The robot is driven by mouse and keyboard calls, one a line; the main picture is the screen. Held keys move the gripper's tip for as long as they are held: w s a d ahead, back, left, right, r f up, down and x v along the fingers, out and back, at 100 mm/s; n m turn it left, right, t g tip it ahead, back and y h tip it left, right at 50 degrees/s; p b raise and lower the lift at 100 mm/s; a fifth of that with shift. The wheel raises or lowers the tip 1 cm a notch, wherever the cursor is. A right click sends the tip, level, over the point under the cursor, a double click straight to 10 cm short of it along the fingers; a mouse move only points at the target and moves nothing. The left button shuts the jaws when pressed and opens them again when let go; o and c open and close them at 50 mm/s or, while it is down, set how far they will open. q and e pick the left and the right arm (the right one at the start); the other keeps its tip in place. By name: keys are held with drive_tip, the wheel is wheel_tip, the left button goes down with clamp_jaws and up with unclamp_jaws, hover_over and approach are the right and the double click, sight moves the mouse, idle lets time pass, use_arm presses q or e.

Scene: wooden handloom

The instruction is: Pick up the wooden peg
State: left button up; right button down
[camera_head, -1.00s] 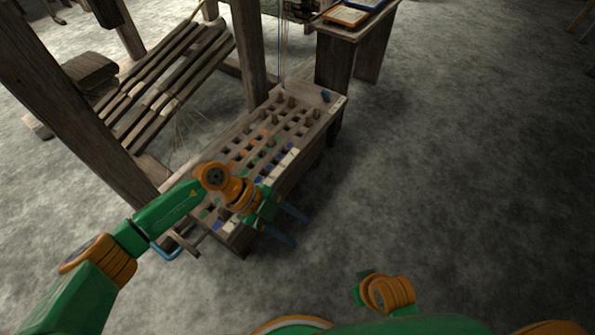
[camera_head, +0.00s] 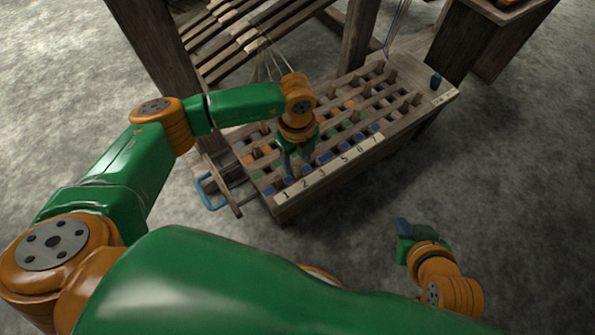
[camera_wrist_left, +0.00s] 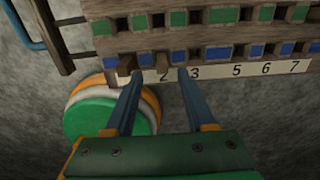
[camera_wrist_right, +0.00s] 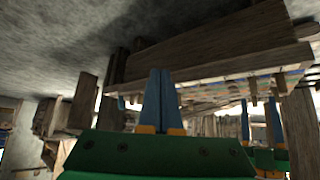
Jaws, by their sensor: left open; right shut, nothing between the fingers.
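A slotted wooden board (camera_head: 375,148) with a numbered strip carries several upright wooden pegs (camera_head: 416,99) toward its right end. My left gripper (camera_head: 291,170) points down over the board's left front part, near the low numbers.
Blue, green and orange squares lie in the slots. A blue handle (camera_head: 211,193) juts out at the left. Loom posts (camera_head: 160,50) rise behind. The floor at right is clear.

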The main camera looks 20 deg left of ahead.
sight(297, 166)
use_arm(q)
drive_tip(key=shift+w+f+b, duration=0.25)
drive_tip(key=shift+f+b, duration=0.35)
drive_tip(key=shift+f, duration=0.5)
drive_tip(key=shift+f+b, duration=0.35)
drive_tip(key=shift+f, duration=0.45)
clamp_jaws()
use_arm(e)
drive_tip(key=w+a+r+t+y, duration=0.1)
drive_tip(key=w+r+t, duration=0.3)
drive_tip(key=r, duration=0.2)
drive_tip(key=w+a+r+t+y, duration=0.1)
drive_tip(key=w+a+r+t, duration=0.1)
drive_tip(key=r, duration=0.4)
drive_tip(key=w+t, duration=0.1)
drive_tip(key=t, duration=0.1)
drive_tip(key=shift+w+r+n+t, duration=0.15)
drive_tip(key=shift+w+n+t, duration=0.15)
drive_tip(key=shift+w, duration=0.05)
